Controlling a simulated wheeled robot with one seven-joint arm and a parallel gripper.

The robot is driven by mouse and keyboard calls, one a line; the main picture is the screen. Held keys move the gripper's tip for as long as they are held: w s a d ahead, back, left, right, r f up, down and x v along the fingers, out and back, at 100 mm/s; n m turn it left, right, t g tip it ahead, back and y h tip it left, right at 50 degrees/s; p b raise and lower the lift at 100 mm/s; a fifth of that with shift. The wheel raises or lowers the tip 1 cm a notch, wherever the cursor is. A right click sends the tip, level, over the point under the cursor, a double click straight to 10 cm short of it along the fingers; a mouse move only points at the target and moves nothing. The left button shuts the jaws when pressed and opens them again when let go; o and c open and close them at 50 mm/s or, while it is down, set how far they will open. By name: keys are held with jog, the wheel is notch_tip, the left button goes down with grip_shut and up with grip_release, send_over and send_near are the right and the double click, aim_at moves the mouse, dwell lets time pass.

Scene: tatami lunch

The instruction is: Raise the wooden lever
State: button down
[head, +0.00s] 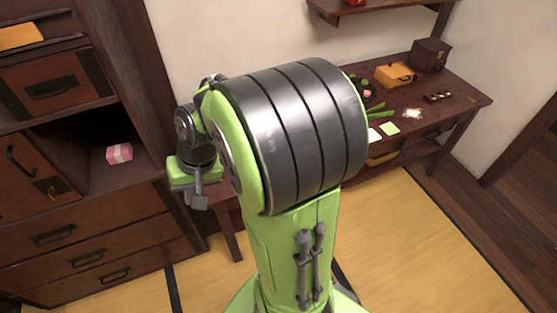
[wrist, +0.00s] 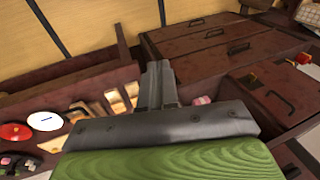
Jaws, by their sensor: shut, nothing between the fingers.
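I cannot make out a wooden lever in either view. My gripper (head: 197,203) hangs in front of the dark wooden cabinet (head: 85,208), left of my arm's large joint in the head view. In the wrist view my gripper (wrist: 160,70) points up the picture with its fingers together and nothing between them. It appears apart from the furniture around it. My arm hides part of the wall and of the low table in the head view.
The cabinet has several drawers and an open compartment holding a pink box (head: 119,153). A low table (head: 462,103) at the right carries a yellow box (head: 394,75), a dark box (head: 430,55) and small items. A shelf (head: 385,10) is above. Tatami floor (head: 400,245) is clear in front.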

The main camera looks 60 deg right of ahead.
jog(key=w+d+f+m+t+y+b, duration=0.4)
jog(key=d+f+m, duration=0.35)
jog(key=f, duration=0.45)
jog(key=w+d+f+m+t+y+b, duration=0.1)
jog(key=d+f+m+t+b, duration=0.3)
jog(key=d+f+m+b, duration=0.55)
jog(key=s+d+f+m+t+h+b, duration=0.2)
jog(key=s+d+f+m+t+h, duration=0.2)
jog(key=s+d+f+m+h, duration=0.3)
jog(key=s+d+f+m+t+h+b, duration=0.2)
jog(key=s+d+f+m+t+h, duration=0.2)
jog(key=s+d+f+m+h, duration=0.2)
jog(key=d+f+m+h, duration=0.2)
jog(key=d+m+h, duration=0.1)
jog(key=d+m, duration=0.1)
jog(key=shift+s+d+f+h, duration=0.3)
jog(key=shift+s+d+h, duration=0.1)
jog(key=shift+d, duration=0.15)
jog(key=shift+w, duration=0.15)
jog(key=b+x, duration=0.2)
jog(key=x, duration=0.7)
jog(key=shift+w+r+b, duration=0.1)
jog(key=shift+w+b, duration=0.1)
jog(key=shift+b, duration=0.15)
jog(key=r, duration=0.1)
jog(key=w+r, duration=0.1)
jog(key=w+d+r, duration=0.1)
jog(key=shift+w+r, duration=0.1)
jog(key=shift+r, duration=0.3)
